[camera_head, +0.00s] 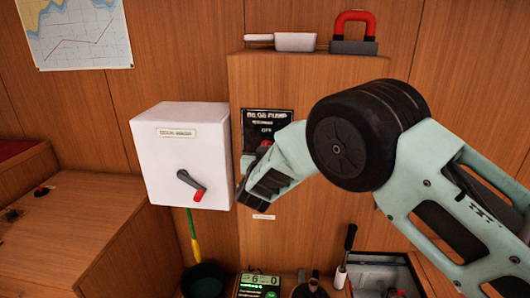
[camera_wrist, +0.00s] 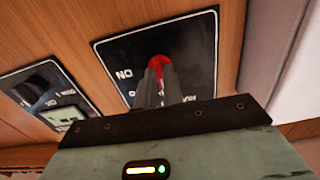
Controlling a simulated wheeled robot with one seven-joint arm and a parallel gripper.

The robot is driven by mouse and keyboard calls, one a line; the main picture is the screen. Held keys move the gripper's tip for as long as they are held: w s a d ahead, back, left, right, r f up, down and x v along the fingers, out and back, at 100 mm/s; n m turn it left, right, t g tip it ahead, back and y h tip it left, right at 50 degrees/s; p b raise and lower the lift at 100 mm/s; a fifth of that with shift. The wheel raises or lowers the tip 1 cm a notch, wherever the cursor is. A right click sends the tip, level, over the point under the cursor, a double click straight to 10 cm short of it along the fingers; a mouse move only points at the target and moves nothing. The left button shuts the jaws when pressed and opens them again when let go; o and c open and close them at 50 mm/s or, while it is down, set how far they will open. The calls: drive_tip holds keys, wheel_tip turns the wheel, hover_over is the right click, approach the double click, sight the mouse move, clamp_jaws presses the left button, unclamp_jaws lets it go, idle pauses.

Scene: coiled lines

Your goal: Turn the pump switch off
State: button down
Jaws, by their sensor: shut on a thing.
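The black bilge pump panel (camera_head: 283,116) is on the wooden cabinet front, right of a white box. It has an OFF label near its top. A bit of the red pump switch (camera_head: 265,145) shows beside my arm in the head view. In the wrist view the red switch (camera_wrist: 158,62) stands out from the black panel (camera_wrist: 198,42), with an ON label to its left. My gripper (camera_wrist: 159,80) is shut on the switch, its two fingers on either side of it. My arm hides the panel's lower part in the head view; I cannot tell the switch's position.
The white box (camera_head: 172,140) with a red-tipped rotary handle (camera_head: 192,185) stands close left of my gripper. A second dark panel (camera_wrist: 48,95) with a small display is at left in the wrist view. A red-handled padlock-like object (camera_head: 353,35) sits on the ledge above.

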drive_tip(key=shift+n, duration=0.3)
drive_tip(key=c, duration=1.5)
unclamp_jaws()
drive_tip(key=shift+s, duration=0.1)
drive_tip(key=s+b, duration=0.1)
drive_tip(key=s, duration=0.4)
drive_tip(key=s+b, duration=0.1)
drive_tip(key=s, duration=0.5)
drive_tip(key=s+b, duration=0.1)
drive_tip(key=s, duration=0.5)
drive_tip(key=shift+s+a, duration=0.15)
drive_tip(key=shift+a, duration=0.15)
